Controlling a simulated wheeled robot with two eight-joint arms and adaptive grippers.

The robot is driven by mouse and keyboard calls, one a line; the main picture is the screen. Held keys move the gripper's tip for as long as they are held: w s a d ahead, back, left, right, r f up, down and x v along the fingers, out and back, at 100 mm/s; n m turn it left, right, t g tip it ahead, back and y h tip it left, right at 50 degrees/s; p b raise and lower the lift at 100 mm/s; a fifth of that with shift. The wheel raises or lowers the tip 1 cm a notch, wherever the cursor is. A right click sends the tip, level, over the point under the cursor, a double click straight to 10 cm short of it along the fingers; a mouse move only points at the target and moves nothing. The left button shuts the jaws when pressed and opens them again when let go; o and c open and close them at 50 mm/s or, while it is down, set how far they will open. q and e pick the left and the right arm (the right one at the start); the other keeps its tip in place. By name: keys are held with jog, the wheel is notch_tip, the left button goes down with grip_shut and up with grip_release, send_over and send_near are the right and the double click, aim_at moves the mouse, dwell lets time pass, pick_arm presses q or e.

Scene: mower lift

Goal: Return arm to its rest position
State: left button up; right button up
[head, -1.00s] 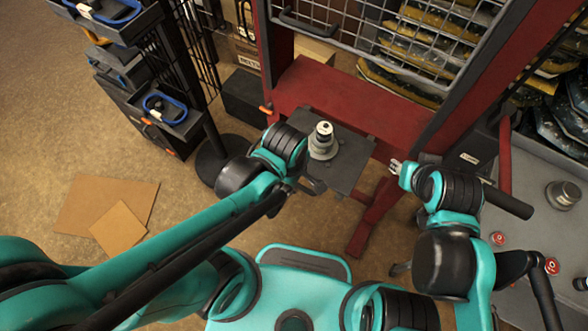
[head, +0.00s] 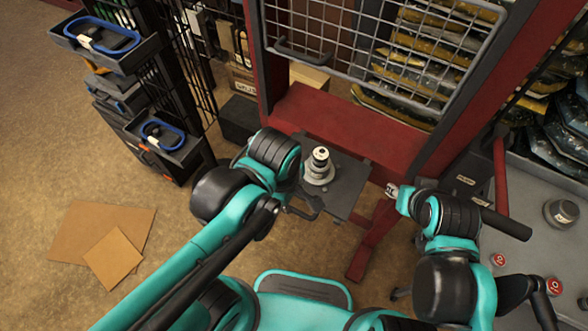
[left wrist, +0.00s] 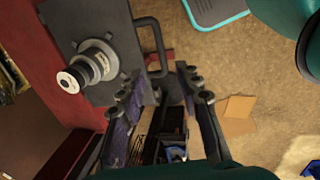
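A grey stepped metal part (head: 319,165) stands upright on a dark plate (head: 350,186) in front of the red lift frame. Both also show in the left wrist view, the part (left wrist: 88,66) and the plate (left wrist: 112,28). A dark loop handle (left wrist: 156,45) sticks out from the plate's edge. My left gripper (left wrist: 163,80) is open, with nothing between its fingers. Its fingertips lie close to the handle in that view; I cannot tell the depth. In the head view my left wrist largely hides this gripper. My right gripper (head: 392,190) is small, right of the plate, its fingers unclear.
The red frame (head: 350,118) holds a wire mesh gate (head: 370,40). A drawer cart (head: 165,135) stands at left. A grey worktop (head: 535,215) with red-topped items is at right. Flat cardboard (head: 100,235) lies on otherwise open floor at lower left.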

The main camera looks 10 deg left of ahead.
pick_arm(q)
jog(key=w+a+m+t+b, duration=0.1)
jog(key=w+a+m+t, duration=0.4)
jog(key=a+m, duration=0.5)
jog(key=m, duration=0.4)
jog(key=shift+w+a+r+m+y+b, duration=0.15)
jog(key=shift+r+m+y+b, duration=0.15)
jog(key=shift+b, duration=0.05)
